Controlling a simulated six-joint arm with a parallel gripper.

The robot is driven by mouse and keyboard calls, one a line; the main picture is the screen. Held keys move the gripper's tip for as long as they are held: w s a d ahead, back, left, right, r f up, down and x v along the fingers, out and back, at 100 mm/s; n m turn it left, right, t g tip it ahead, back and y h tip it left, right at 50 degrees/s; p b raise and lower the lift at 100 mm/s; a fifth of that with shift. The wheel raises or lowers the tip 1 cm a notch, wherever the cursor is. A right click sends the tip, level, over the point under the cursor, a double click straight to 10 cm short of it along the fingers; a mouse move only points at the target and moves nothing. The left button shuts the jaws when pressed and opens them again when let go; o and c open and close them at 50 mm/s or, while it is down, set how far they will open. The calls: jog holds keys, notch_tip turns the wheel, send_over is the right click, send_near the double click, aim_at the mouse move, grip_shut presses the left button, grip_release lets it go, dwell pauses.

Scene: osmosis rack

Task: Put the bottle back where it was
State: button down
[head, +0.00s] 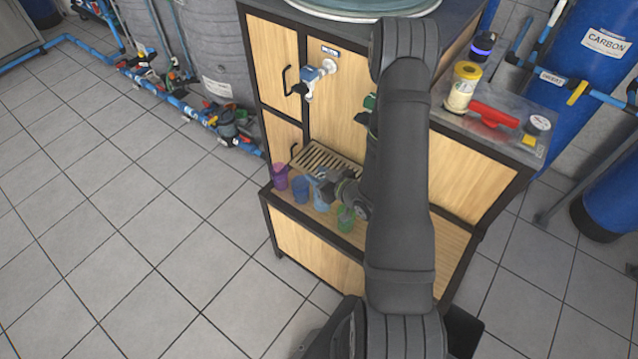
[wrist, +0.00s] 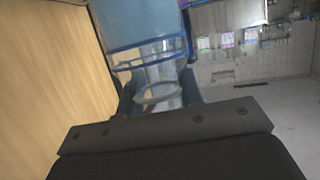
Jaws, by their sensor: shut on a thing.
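A light blue see-through vessel, which looks like the bottle (head: 321,202), is at my gripper (head: 322,181) over the front wooden ledge in the head view. In the wrist view the bottle (wrist: 145,32) fills the upper middle, with a clear lower part between the jaws. My gripper (wrist: 160,96) is shut on it. My arm covers much of the cabinet in the head view. I cannot tell whether the bottle's base touches the ledge.
On the ledge (head: 398,262) stand a purple cup (head: 279,177), a blue cup (head: 301,190) and a green cup (head: 345,218). Behind them are a slatted drip tray (head: 325,160) and a tap (head: 317,78). A yellow-lidded jar (head: 461,88) and a red item (head: 493,114) are on the side counter.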

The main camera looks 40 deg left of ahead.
jog(key=shift+f, duration=2)
jog(key=shift+f, duration=0.1)
jog(key=c, duration=1)
grip_release()
jog(key=shift+o, duration=0.2)
jog(key=v, duration=1.2)
